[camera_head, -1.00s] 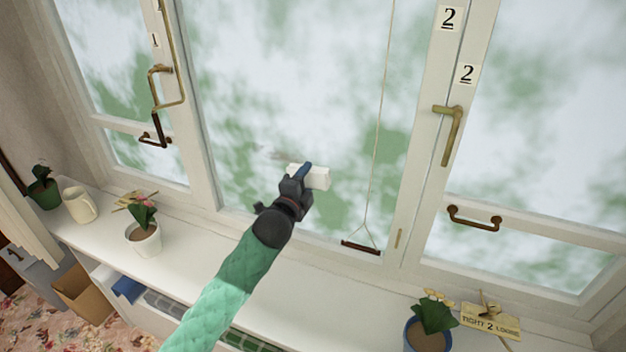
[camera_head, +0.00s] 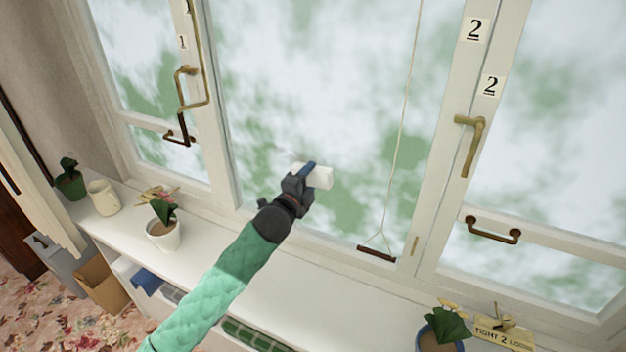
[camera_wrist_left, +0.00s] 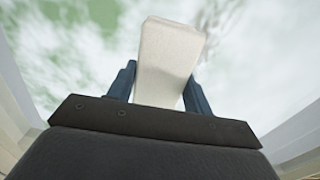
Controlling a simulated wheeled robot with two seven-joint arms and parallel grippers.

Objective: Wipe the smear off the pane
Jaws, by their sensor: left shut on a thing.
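My left gripper (camera_head: 306,170) is shut on a white block-shaped wiper (camera_head: 321,178) and holds it at the middle window pane (camera_head: 310,80), low on the glass. In the left wrist view the white wiper (camera_wrist_left: 168,60) stands between the two blue fingers, with the pane behind it. I cannot tell for sure whether the wiper touches the glass. At most a faint grey trace of the smear shows just left of the wiper; the wiper and gripper may hide more. My right gripper is not in view.
A white sill holds a cream mug (camera_head: 104,197), a white flowerpot (camera_head: 163,236) and a blue flowerpot (camera_head: 440,335). A pull cord with a dark bar (camera_head: 376,253) hangs right of the wiper. A brass handle (camera_head: 470,145) sits on the right frame.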

